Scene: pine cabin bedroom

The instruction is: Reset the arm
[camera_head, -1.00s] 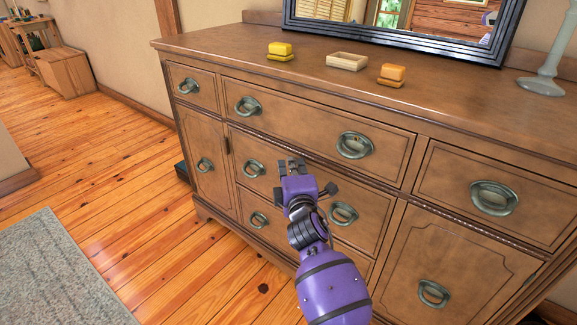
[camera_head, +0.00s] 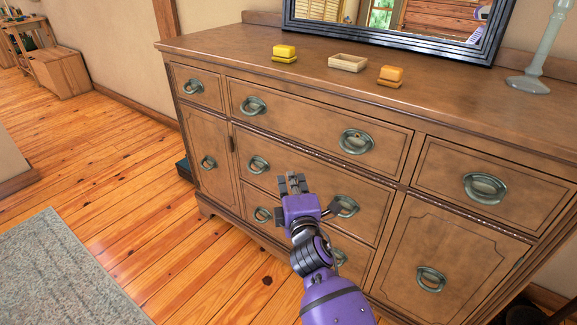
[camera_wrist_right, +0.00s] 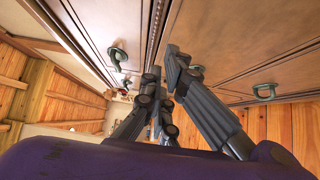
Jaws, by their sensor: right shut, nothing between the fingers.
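My right gripper (camera_head: 293,183) is in front of the dresser's drawers in the head view, below the top. It is shut and empty. Its dark fingers also show in the right wrist view (camera_wrist_right: 168,85), with drawer fronts beyond them. The purple arm comes up from the bottom of the head view and hides part of the lower drawers. My left gripper is not in view.
The wooden dresser (camera_head: 330,190) fills the middle and right. On its top are a yellow block-shaped item (camera_head: 284,53), a shallow tray (camera_head: 335,63), an orange item (camera_head: 391,76), a mirror (camera_head: 400,38) and a glass stand (camera_head: 535,60). A rug (camera_head: 60,270) lies on the floor at left.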

